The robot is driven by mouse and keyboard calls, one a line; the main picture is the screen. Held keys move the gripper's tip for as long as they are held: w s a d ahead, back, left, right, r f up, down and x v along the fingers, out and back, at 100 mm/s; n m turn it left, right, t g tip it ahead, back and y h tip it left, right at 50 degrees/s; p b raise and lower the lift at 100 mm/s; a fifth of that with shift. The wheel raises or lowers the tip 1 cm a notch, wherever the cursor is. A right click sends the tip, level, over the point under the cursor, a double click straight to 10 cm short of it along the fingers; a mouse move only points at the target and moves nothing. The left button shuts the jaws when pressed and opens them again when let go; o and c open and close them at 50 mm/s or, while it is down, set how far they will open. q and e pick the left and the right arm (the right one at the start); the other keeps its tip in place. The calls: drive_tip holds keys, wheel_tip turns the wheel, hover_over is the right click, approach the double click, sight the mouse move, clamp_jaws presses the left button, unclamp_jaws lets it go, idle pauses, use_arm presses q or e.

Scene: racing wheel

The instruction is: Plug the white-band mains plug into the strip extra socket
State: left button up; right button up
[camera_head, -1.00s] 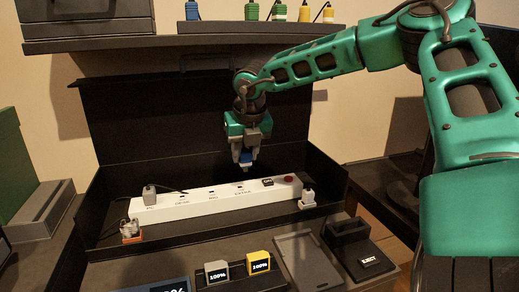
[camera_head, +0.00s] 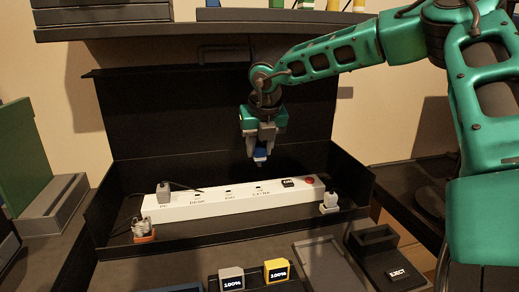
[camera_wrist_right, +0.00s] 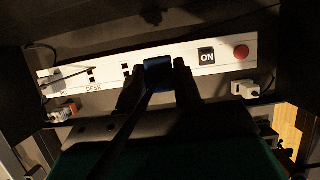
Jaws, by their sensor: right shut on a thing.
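A white power strip (camera_head: 225,197) lies in a dark open tray, with sockets marked PC, DESK, one with a blurred label, and EXTRA. My right gripper (camera_head: 260,152) is shut on a blue plug (camera_head: 259,155) and holds it above the strip, close over the extra socket (camera_head: 258,187). The plug is apart from the strip in the head view. In the right wrist view, the blue plug (camera_wrist_right: 158,70) sits between the dark fingers and hides the extra socket. I cannot make out a white band on it. My left gripper is not in view.
A grey plug (camera_head: 163,192) sits at the PC socket. An orange-based plug (camera_head: 143,232) and a white plug (camera_head: 330,203) stand by the strip's ends. The strip has an ON switch (camera_head: 287,183) and red button (camera_head: 309,180). The tray's back wall (camera_head: 175,120) rises behind.

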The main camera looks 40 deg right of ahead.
sight(260, 163)
wheel_tip(260, 163, down, 3)
drive_tip(key=b, duration=0.2)
drive_tip(key=shift+f+b, duration=0.15)
drive_tip(key=shift+b, duration=0.2)
drive_tip(key=shift+f, duration=0.25)
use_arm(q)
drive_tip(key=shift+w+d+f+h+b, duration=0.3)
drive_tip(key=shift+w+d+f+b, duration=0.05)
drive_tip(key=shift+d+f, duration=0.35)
use_arm(e)
drive_tip(key=shift+f, duration=0.85)
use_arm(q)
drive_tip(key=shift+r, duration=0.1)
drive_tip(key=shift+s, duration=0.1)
use_arm(e)
drive_tip(key=shift+f, duration=0.55)
drive_tip(key=shift+f, duration=0.7)
